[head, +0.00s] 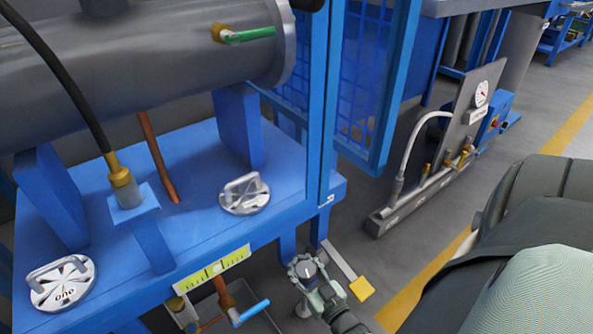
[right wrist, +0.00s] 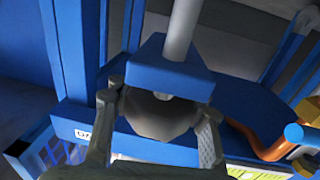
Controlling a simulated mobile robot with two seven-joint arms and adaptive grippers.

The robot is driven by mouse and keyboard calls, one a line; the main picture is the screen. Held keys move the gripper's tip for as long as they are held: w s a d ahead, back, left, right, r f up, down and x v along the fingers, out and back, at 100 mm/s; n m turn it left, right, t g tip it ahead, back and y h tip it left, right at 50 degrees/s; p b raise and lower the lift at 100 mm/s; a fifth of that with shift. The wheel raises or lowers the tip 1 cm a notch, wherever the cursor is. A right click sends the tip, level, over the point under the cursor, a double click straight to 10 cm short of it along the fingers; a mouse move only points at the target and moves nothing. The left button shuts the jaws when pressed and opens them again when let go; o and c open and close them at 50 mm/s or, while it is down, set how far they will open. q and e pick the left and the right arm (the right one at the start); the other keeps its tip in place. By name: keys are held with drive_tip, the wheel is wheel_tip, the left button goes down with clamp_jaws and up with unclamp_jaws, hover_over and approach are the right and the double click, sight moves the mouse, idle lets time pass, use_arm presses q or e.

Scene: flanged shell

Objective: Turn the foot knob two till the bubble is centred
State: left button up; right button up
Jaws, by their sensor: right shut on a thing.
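The foot knob (head: 307,269) is a round grey knob with a pale mark on top, low beside the front right corner of the blue frame (head: 300,205); I cannot read a number on it. My right gripper (head: 305,264) is shut around it. In the right wrist view the dark knob (right wrist: 158,118) sits between both fingers of the gripper (right wrist: 160,128), below a blue bracket with a grey rod. The yellow-green level strip (head: 190,281) is on the frame's front edge. A small dark spot shows near its middle; whether the bubble is centred is too small to tell.
A blue-handled valve (head: 250,312) is left of my gripper. A yellow tag (head: 361,289) is close on its right.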

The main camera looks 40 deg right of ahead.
sight(311, 279)
drive_tip(key=shift+d+m+h, duration=0.15)
drive_tip(key=shift+m+h, duration=0.35)
drive_tip(key=shift+h, duration=0.2)
drive_tip(key=o, duration=1.4)
drive_tip(key=v, duration=0.7)
drive_tip(key=shift+s+r, duration=0.1)
drive_tip(key=shift+s, duration=0.2)
